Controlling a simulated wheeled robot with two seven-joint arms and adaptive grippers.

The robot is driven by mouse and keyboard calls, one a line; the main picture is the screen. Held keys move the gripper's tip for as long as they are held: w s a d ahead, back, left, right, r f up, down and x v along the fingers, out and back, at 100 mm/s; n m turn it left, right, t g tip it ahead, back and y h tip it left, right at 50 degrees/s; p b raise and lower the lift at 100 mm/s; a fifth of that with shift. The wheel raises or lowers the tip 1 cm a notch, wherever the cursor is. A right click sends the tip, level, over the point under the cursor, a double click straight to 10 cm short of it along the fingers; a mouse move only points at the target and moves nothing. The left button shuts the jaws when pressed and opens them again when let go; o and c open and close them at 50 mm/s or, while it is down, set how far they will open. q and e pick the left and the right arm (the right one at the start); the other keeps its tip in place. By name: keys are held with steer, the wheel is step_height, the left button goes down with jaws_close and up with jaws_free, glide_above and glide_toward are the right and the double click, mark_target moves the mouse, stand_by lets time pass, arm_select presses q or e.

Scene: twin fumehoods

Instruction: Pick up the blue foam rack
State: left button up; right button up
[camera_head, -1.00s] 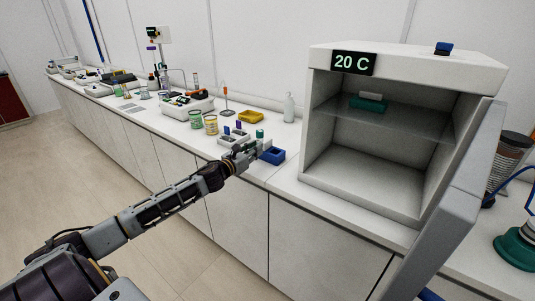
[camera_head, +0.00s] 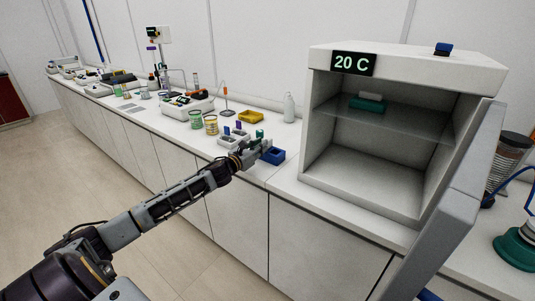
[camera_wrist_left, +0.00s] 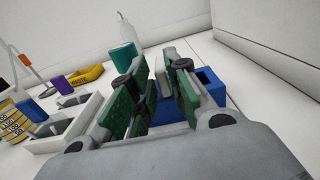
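The blue foam rack (camera_head: 273,155) sits on the white counter near its front edge, left of the white cabinet. My left gripper (camera_head: 256,147) is right at the rack's left side in the head view. In the left wrist view the gripper's two green-padded fingers (camera_wrist_left: 158,85) stand apart. Parts of the blue rack (camera_wrist_left: 208,80) show between and to the right of the fingers, and the fingers hide the rest. A small pale piece shows in the gap. I cannot tell whether a finger touches the rack. My right gripper is not in view.
A grey-white rack with small coloured items (camera_head: 228,140) stands just left of the gripper. A yellow tray (camera_head: 250,116) and a white bottle (camera_head: 289,108) stand behind. The open cabinet (camera_head: 360,185) marked 20 C is to the right, its door swung out front.

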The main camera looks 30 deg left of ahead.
arm_select(q)
steer(key=shift+w, duration=1)
steer(key=shift+c, duration=0.3)
jaws_close()
